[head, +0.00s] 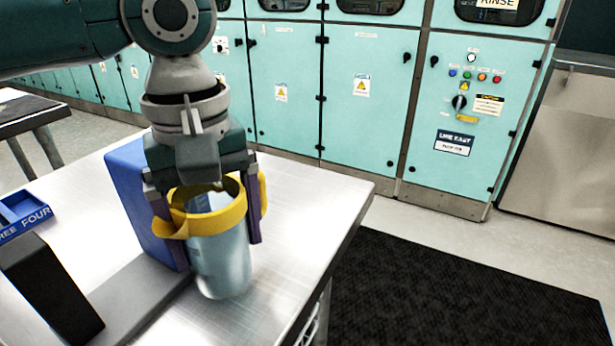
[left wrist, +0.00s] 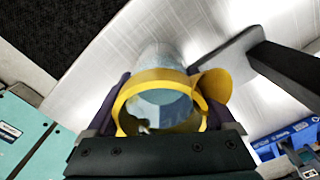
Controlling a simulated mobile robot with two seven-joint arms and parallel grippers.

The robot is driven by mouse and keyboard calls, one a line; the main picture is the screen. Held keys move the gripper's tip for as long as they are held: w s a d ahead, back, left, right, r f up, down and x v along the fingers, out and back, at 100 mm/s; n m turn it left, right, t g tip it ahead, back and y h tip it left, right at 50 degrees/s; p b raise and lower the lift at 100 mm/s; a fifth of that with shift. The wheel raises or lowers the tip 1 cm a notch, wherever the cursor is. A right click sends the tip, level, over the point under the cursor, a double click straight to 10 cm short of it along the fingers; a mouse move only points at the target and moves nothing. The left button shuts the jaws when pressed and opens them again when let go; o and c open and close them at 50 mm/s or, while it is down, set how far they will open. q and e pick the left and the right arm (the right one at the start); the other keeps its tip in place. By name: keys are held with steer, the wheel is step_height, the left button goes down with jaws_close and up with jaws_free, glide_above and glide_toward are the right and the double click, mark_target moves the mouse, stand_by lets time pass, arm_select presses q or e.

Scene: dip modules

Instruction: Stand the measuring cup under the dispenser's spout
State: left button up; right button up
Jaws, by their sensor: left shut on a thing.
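The measuring cup (head: 222,262) is a clear, bluish cylinder with a yellow rim band and yellow tabs. My left gripper (head: 208,225) points down from above and is shut on the cup, with one finger on each side near the rim. The cup looks upright; I cannot tell whether its base touches the steel table. The left wrist view looks into the cup's open yellow mouth (left wrist: 160,88), between the fingers (left wrist: 160,110). My right gripper is not in view.
A blue block (head: 130,185) stands behind the left finger. The steel table (head: 315,185) is bare to the right.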

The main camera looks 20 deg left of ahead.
arm_select(q)
steer(key=shift+d, duration=0.15)
steer(key=shift+f, duration=0.55)
steer(key=o, duration=1.2)
steer(key=shift+c, duration=0.2)
steer(key=shift+w+r, duration=0.1)
steer(key=shift+r, duration=0.15)
step_height(320, 180, up, 13)
steer(key=shift+f+p, duration=0.1)
steer(key=shift+p, duration=0.7)
